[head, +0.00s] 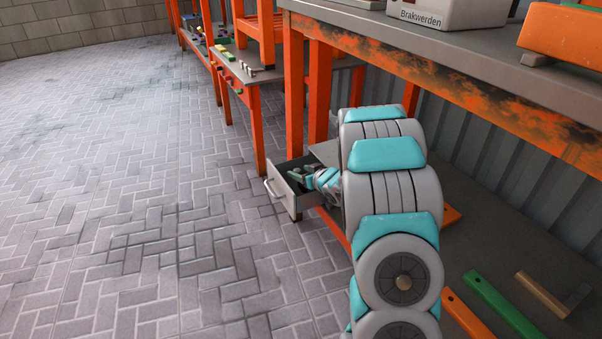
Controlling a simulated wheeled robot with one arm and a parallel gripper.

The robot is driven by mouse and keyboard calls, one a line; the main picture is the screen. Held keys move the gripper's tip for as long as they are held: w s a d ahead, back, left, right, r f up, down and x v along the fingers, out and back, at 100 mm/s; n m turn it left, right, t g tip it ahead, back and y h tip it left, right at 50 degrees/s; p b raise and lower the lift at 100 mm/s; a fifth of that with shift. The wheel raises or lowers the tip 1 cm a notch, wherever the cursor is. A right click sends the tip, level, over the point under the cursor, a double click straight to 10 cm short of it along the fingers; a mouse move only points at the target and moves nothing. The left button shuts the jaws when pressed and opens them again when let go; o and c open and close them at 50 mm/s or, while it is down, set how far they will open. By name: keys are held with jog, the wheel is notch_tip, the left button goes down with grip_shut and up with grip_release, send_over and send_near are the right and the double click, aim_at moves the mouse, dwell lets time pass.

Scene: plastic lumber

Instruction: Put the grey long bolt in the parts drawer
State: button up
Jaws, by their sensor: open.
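The parts drawer (284,199) is pulled out from under the workbench, with its grey front and handle facing left. My gripper (302,171) reaches down at the open drawer, over or inside it; I cannot tell how deep. It is open, and its dark fingers are small and partly merge with the drawer's inside. I cannot make out the grey long bolt for certain. My arm hides the right part of the drawer, and the drawer floor is mostly hidden.
The orange workbench's grey top (430,38) overhangs my arm on the right. Its lower shelf (530,260) holds a green bar (502,304), an orange bar (466,314) and a tan-handled tool (541,294). A farther table (262,77) carries small parts. The brick floor at left is clear.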

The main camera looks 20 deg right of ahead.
jog(key=s+r+m+g+h+p, duration=0.1)
jog(key=s+r+g+h, duration=0.3)
jog(key=s, duration=0.7)
jog(key=s+r+m+g+h, duration=0.1)
jog(key=s+r+g, duration=0.2)
jog(key=s+r, duration=0.55)
jog(key=s+a+g+y, duration=0.1)
jog(key=s+a+g, duration=0.1)
jog(key=s+a, duration=0.5)
jog(key=s+a+g+y, duration=0.1)
jog(key=s+a+g, duration=0.2)
jog(key=s+a, duration=0.4)
jog(key=s+a+g+y, duration=0.1)
jog(key=s+a+g, duration=0.2)
jog(key=s, duration=1.5)
jog(key=a, duration=0.4)
jog(key=shift+r+n+y, duration=0.3)
jog(key=shift+n, duration=0.1)
jog(key=shift+d, duration=0.1)
